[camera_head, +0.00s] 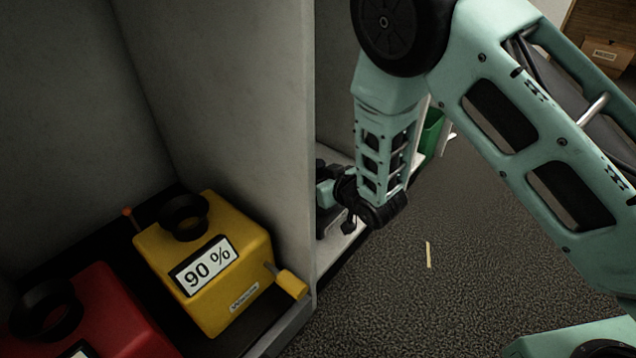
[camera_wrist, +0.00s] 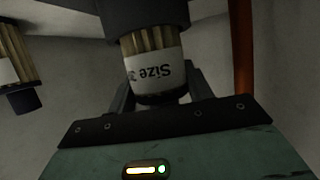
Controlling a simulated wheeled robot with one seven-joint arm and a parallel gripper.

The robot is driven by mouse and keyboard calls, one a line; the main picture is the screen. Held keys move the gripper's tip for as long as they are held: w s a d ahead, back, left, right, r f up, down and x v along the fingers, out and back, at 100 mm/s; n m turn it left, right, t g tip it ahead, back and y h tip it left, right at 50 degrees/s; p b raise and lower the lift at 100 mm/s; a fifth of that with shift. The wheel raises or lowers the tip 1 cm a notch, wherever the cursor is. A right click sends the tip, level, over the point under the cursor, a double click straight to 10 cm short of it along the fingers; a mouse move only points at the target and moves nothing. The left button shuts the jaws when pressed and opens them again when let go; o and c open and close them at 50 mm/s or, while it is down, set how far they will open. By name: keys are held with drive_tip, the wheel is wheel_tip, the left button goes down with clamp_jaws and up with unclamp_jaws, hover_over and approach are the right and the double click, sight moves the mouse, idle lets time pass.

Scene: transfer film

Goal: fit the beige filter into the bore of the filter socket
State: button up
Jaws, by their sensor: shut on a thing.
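My gripper (camera_wrist: 158,88) is shut on a beige pleated filter (camera_wrist: 150,42) with a white "Size 3" label, seen upside down in the wrist view. The fingers stand on either side of the filter's dark lower end. The filter's upper end meets a wide dark cylindrical part (camera_wrist: 147,14), which looks like the filter socket. I cannot tell how deep the filter sits in it, and the bore is hidden. In the head view my gripper (camera_head: 328,190) is partly behind the pale partition, and the held filter is not visible there.
Another beige filter (camera_wrist: 14,52) with a dark end hangs at the left in the wrist view. An orange-brown upright bar (camera_wrist: 243,45) stands at the right. A yellow box (camera_head: 215,283) marked "90 %" and a red box (camera_head: 105,310) stand left of the partition (camera_head: 245,120).

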drive_tip(key=shift+r, duration=0.1)
drive_tip(key=o, duration=1.1)
drive_tip(key=shift+s+d+r, duration=0.1)
drive_tip(key=shift+r, duration=0.05)
drive_tip(key=p+v, duration=0.6)
drive_tip(key=v, duration=0.5)
drive_tip(key=shift+s+d, duration=0.2)
drive_tip(key=shift+s, duration=0.1)
